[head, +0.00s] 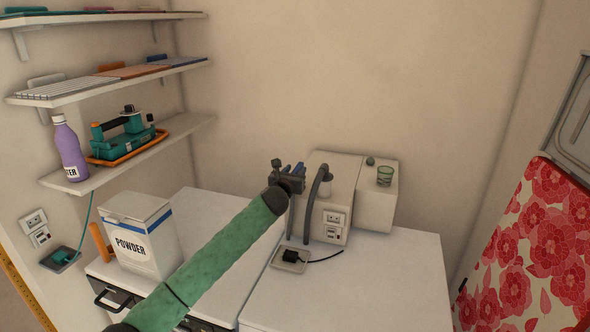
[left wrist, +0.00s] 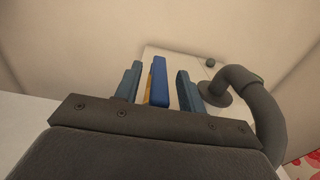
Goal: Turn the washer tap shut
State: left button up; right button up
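The washer tap's blue lever (left wrist: 159,82), with a yellow-orange strip along one side, stands between my left gripper's fingers in the left wrist view. My left gripper (left wrist: 157,84) is open around it, with a narrow gap visible on each side. In the head view, my left gripper (head: 292,168) is at the left front of the white wall box (head: 340,168). The gripper and green arm largely hide the tap there. A grey hose (head: 312,205) curves down from the box; it also shows at right in the left wrist view (left wrist: 262,105). My right gripper is not in view.
A black plug lies on a small plate (head: 290,258) on the white top below. A powder box (head: 143,235) stands left. Shelves (head: 130,150) line the left wall; a floral board (head: 530,240) is right.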

pick_arm(q)
jog(key=shift+w+d+f, duration=0.1)
jog(key=shift+w, duration=0.15)
grip_shut()
